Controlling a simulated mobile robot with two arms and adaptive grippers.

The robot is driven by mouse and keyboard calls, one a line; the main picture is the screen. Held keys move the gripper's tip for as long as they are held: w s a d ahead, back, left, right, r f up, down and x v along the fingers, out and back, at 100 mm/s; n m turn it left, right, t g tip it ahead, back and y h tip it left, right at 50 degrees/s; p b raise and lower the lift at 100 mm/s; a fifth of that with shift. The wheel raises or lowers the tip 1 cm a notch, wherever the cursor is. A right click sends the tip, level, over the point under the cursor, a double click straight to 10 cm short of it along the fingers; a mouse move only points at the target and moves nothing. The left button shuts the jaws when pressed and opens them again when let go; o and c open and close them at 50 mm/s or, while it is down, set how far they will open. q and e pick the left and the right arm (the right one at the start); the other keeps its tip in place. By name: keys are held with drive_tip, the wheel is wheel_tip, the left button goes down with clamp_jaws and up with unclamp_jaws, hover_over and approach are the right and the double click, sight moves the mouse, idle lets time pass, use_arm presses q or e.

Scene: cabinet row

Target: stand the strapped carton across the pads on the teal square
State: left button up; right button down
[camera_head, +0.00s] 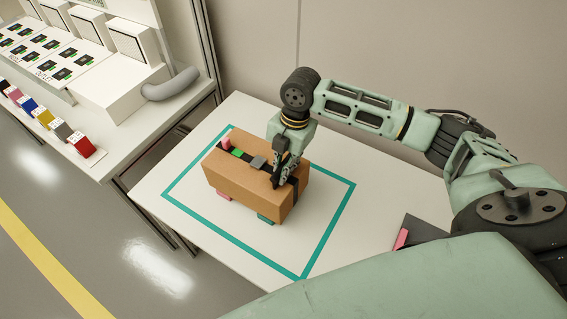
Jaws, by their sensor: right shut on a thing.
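The strapped carton (245,186) is a brown box with dark strapping along its top and near its right end. Pink, green and grey pieces show on top along the strap. It is inside the teal square (326,235) taped on the white table. A pink pad (223,195) and a green pad (265,218) peek out from under its front edge; whether it rests on them I cannot tell. My right gripper (277,181) points down at the carton's right part and is shut on it; its fingertips are partly hidden. My left gripper is not in view.
A dark block with a pink edge (401,239) lies on the table at right, beside my arm. A white bench (120,150) at left carries several coloured blocks and a grey tube (171,85). The wall stands behind; the floor is clear at lower left.

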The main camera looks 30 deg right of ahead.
drive_tip(key=shift+f, duration=0.2)
drive_tip(key=c, duration=2.2)
unclamp_jaws()
drive_tip(key=shift+f, duration=0.15)
drive_tip(key=o, duration=0.5)
drive_tip(key=shift+o, duration=0.2)
wheel_tip(320, 180, up, 13)
drive_tip(key=d+b, duration=0.2)
drive_tip(key=shift+f, duration=0.15)
drive_tip(key=shift+f, duration=0.1)
